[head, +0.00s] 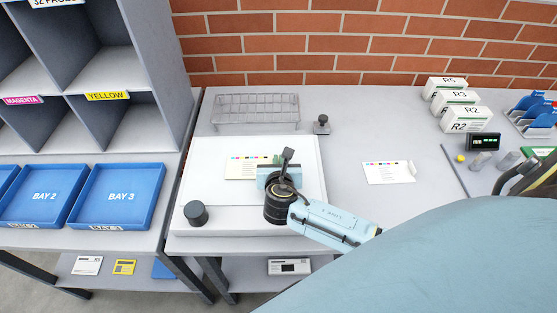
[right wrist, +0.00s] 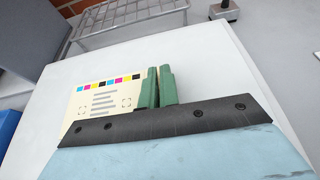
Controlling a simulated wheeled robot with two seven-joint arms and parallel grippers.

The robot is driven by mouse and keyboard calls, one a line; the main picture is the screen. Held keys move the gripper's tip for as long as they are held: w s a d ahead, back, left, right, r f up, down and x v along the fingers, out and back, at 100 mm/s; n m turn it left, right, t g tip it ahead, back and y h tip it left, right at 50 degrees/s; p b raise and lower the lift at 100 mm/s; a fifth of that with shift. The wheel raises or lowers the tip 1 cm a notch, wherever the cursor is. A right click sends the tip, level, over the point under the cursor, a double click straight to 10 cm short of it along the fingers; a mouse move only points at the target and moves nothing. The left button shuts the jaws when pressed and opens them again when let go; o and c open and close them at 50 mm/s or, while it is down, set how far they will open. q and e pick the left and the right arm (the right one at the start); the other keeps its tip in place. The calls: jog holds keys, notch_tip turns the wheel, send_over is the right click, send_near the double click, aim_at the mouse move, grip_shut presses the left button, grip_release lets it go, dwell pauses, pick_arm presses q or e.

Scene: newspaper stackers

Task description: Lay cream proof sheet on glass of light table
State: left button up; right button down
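The cream proof sheet (head: 243,168), with a row of colour patches and printed lines, is over the white glass of the light table (head: 205,180). It looks flat in the right wrist view (right wrist: 90,105); I cannot tell whether it touches the glass. My right gripper (head: 278,159) is at the sheet's right end, above the light table. Its green fingers (right wrist: 159,72) are close together with a thin gap and appear shut on the sheet's right edge, which they hide. My left gripper is not in view.
A dark round knob (head: 196,213) is at the light table's front left. A wire rack (head: 255,108) stands behind it, with a small dark-knobbed object (head: 321,125) nearby. A white proof sheet (head: 388,172) lies to the right. Blue trays (head: 120,195) are at the left.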

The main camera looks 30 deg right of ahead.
jog(key=shift+f, duration=0.2)
jog(key=c, duration=1.6)
grip_release()
jog(key=v, duration=1.3)
jog(key=shift+s+r+p, duration=0.15)
jog(key=shift+s+p, duration=0.1)
jog(key=shift+p, duration=0.15)
